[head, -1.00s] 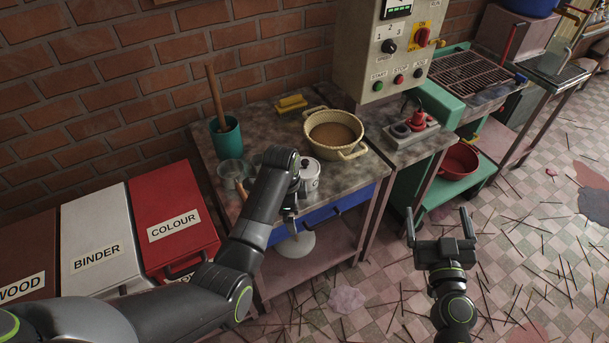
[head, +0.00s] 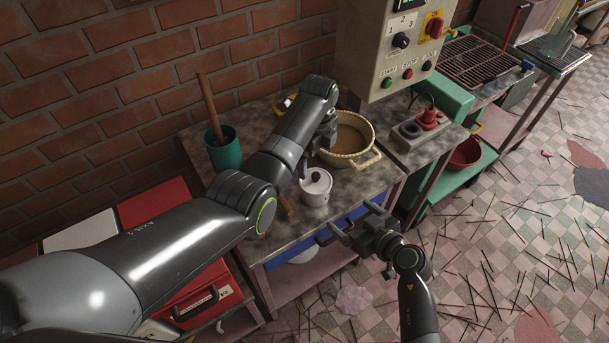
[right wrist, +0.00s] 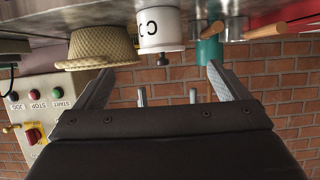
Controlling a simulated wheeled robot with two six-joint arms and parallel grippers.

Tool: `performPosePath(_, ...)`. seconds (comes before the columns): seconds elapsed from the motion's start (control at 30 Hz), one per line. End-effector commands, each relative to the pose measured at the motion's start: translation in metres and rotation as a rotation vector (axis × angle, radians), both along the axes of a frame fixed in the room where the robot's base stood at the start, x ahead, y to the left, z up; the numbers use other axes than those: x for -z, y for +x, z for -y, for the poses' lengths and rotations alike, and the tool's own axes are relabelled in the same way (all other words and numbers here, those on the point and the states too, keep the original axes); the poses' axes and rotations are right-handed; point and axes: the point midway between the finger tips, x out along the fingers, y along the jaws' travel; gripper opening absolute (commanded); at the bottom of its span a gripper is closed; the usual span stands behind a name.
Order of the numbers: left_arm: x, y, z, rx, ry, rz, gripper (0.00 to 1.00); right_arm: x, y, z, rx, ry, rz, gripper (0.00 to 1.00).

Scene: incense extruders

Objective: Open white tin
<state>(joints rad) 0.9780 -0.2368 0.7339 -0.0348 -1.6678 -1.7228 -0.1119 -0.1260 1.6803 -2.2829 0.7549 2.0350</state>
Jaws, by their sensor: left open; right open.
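The white tin (head: 316,190) stands upright on the worktop, its lid on with a small knob on top. In the right wrist view the tin (right wrist: 161,30) shows upside down with dark letters on its side and a dark knob (right wrist: 164,60). My left gripper (head: 318,150) hangs just behind the tin, by the basket; its fingertips are mostly hidden by the arm and it holds nothing that I can see. My right gripper (head: 346,222) is open and empty at the worktop's front edge, right of and nearer than the tin. Its fingers (right wrist: 160,84) point toward the tin, apart from it.
A cream basket (head: 366,150) of brown powder stands right of the tin. A teal pot (head: 224,153) with a wooden stick is behind left. A control box (head: 400,60) and red-handled switch stand right. The red bin (head: 205,292) is front left, partly behind my left arm.

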Motion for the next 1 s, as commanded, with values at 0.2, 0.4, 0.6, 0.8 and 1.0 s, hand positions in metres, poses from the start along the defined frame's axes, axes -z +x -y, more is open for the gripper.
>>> performPosePath(0.2, 0.0, 0.0, 0.001, 0.005, 0.0, -0.001, 1.0, 0.007, 0.011, -0.009, -0.003, 0.0, -0.005, 0.94)
performPosePath(0.4, 0.0, 0.0, 0.001, 0.003, 0.001, -0.001, 1.0, 0.018, 0.034, -0.025, -0.002, 0.0, -0.004, 0.94)
performPosePath(0.6, 0.0, 0.0, 0.001, 0.003, 0.0, 0.0, 1.0, 0.029, 0.056, -0.041, -0.002, 0.0, -0.004, 0.94)
performPosePath(0.8, 0.0, 0.0, 0.001, 0.003, 0.0, 0.0, 1.0, 0.04, 0.076, -0.056, -0.002, 0.0, -0.004, 0.94)
performPosePath(1.0, 0.0, 0.0, 0.001, 0.002, 0.0, 0.0, 1.0, 0.049, 0.094, -0.068, -0.002, 0.0, -0.004, 0.94)
